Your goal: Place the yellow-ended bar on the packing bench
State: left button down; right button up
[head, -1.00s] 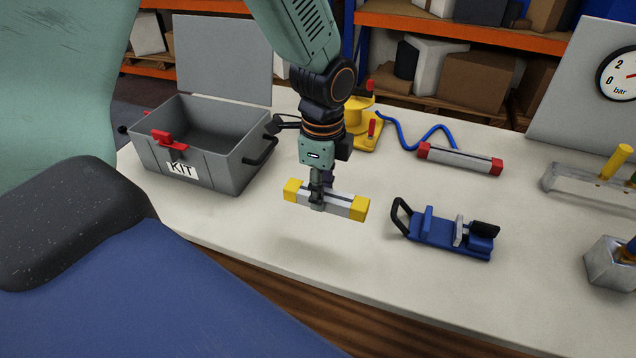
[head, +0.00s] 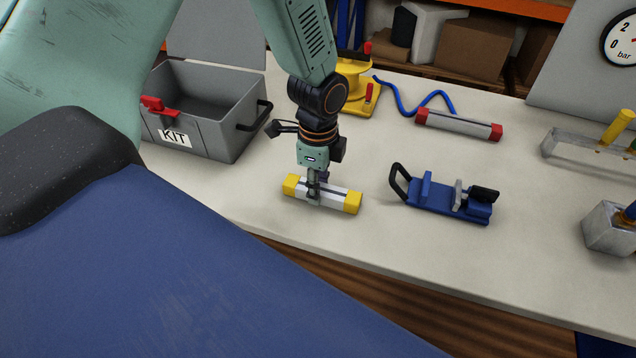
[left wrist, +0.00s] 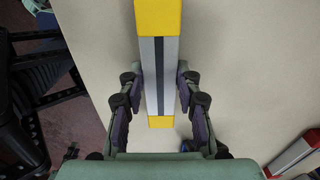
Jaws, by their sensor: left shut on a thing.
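The yellow-ended bar (head: 336,194) is a silver bar with a dark groove and yellow end blocks. It lies level at the bench top (head: 240,205), between the grey box and the blue vise; I cannot tell whether it touches the surface. My left gripper (head: 314,198) points down and is shut across the bar's middle. In the left wrist view the bar (left wrist: 159,80) runs between the two fingers of the left gripper (left wrist: 160,90), with the bench (left wrist: 240,80) below. My right gripper is not in view.
A grey KIT box (head: 205,135) with a raised lid stands left. A blue vise (head: 445,198) sits to the right. Bench around the bar is clear.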

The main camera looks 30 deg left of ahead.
pick_arm(q)
jog(key=shift+d+f, duration=0.1)
jog(key=c, duration=1.3)
grip_release()
jog(key=o, duration=0.4)
jog(key=shift+a+f, duration=0.1)
jog(key=shift+a, duration=0.3)
jog(key=shift+c, duration=0.2)
jog(key=shift+d, duration=0.3)
notch_tip(320, 180, up, 12)
jog(key=p, duration=0.1)
jog(key=shift+a+r+p, duration=0.2)
jog(key=shift+r+p, duration=0.05)
jog(key=shift+p, duration=0.1)
jog(key=shift+d, duration=0.1)
